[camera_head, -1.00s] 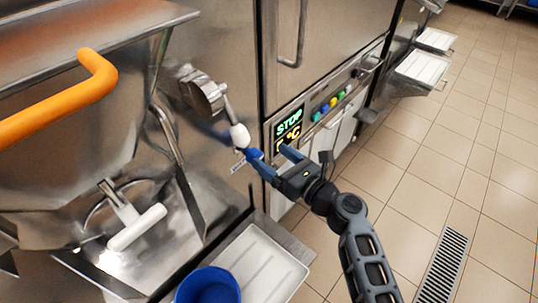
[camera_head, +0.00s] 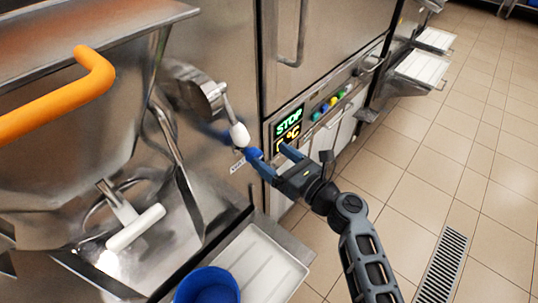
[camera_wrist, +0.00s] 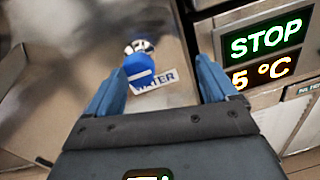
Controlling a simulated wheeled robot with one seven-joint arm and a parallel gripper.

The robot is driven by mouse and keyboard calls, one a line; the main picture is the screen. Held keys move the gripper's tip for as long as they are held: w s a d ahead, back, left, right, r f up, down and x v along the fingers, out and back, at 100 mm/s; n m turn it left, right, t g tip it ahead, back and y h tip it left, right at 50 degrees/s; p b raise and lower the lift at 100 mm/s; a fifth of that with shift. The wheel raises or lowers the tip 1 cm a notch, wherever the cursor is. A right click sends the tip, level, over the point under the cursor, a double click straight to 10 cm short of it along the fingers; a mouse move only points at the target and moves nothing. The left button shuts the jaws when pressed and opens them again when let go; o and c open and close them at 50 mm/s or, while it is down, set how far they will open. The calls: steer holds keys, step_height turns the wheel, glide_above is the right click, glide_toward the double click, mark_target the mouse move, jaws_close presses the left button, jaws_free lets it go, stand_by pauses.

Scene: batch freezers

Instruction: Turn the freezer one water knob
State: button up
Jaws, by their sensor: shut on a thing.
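The blue water knob (camera_head: 253,153) is on the steel front of the freezer at the left, below a white-tipped lever. In the wrist view the knob (camera_wrist: 138,70) shows above a partly hidden label (camera_wrist: 170,80) reading WATER. My gripper (camera_head: 272,157) is at the knob, shut on it, with its fingers spread to either side. In the wrist view the knob appears nearer the left finger of my gripper (camera_wrist: 162,88). The contact itself is hard to see.
A lit STOP panel (camera_head: 289,122) is close to the right of my gripper. The white-tipped lever (camera_head: 239,136) is just above the knob. A blue bucket (camera_head: 207,287) and a tray (camera_head: 262,262) are below. Tiled floor (camera_head: 450,150) is clear at right.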

steer(key=p+v, duration=0.3)
steer(key=v, duration=0.5)
steer(key=shift+d+f, duration=0.25)
steer(key=shift+f, duration=0.05)
stand_by(0.6)
stand_by(0.4)
steer(key=v, duration=0.7)
steer(key=shift+s+d+b, duration=0.25)
steer(key=shift+s+b, duration=0.05)
steer(key=shift+s, duration=0.05)
